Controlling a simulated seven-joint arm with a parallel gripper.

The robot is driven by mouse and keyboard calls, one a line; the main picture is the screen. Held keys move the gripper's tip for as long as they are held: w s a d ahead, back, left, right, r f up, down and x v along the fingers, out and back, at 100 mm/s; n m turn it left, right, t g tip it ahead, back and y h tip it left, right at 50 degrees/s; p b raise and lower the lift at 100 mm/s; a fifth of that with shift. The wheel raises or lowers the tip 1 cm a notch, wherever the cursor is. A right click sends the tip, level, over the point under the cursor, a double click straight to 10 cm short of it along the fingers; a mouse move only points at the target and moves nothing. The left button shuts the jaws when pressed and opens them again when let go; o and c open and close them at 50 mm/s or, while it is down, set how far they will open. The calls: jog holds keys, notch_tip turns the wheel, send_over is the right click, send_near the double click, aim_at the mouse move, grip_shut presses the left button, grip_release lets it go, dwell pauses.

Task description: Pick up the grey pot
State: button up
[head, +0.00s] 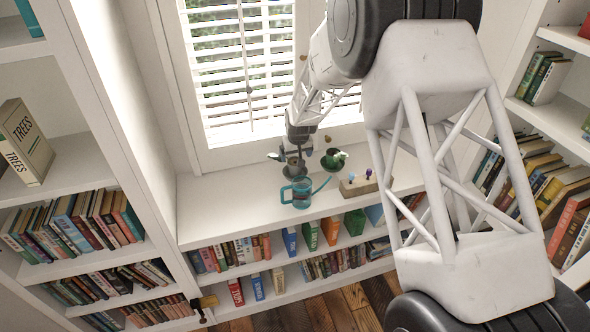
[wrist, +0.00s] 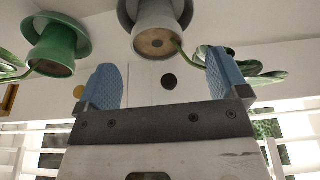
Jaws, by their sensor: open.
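The grey pot (head: 293,170) stands on the white window ledge, just below my gripper (head: 298,151) in the head view. In the wrist view the grey pot (wrist: 155,38) appears inverted, with a wide grey saucer, brown soil and a green stem. My gripper (wrist: 163,85) is open, with its two blue pads apart. The pot shows beyond the fingertips, roughly in line with the gap, and nothing is between the pads. The right finger hides part of the plant's leaves.
A green pot (head: 334,158) with a plant stands close to the right of the grey pot; it also shows in the wrist view (wrist: 52,48). Window blinds (head: 242,80) are behind.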

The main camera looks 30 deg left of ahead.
aim_at(295, 161)
jog(key=shift+x, duration=2.6)
jog(key=shift+w+d, duration=0.1)
jog(key=shift+w, duration=0.05)
jog(key=shift+c, duration=0.2)
jog(key=c, duration=1.2)
jog(key=shift+r, duration=5)
jog(key=shift+r, duration=0.1)
